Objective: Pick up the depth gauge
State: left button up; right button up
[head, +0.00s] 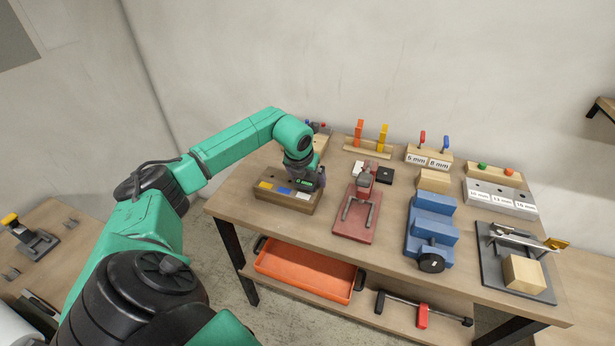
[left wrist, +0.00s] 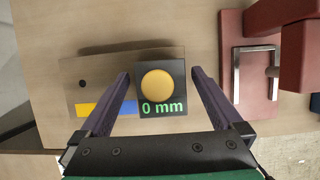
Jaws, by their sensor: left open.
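The depth gauge (left wrist: 160,90), a black square body with a round yellow top and a green "0 mm" readout, sits over the wooden block (left wrist: 80,72) with coloured labels. My left gripper (left wrist: 161,74) is open, its dark fingers on either side of the gauge, with gaps on both sides in the left wrist view. In the head view my left arm reaches down to the wooden block (head: 270,197) at the left of the table, and the gripper largely hides the gauge. My right gripper is not in view.
On the workbench (head: 390,262), a red clamp fixture (head: 356,215) stands right of the block, then a blue stepped block (head: 431,228) and a grey plate fixture (head: 492,270). An orange tray (head: 305,272) is on the shelf below.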

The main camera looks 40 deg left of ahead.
pick_arm(q)
jog(key=shift+w, duration=0.1)
jog(key=shift+c, duration=0.6)
grip_shut()
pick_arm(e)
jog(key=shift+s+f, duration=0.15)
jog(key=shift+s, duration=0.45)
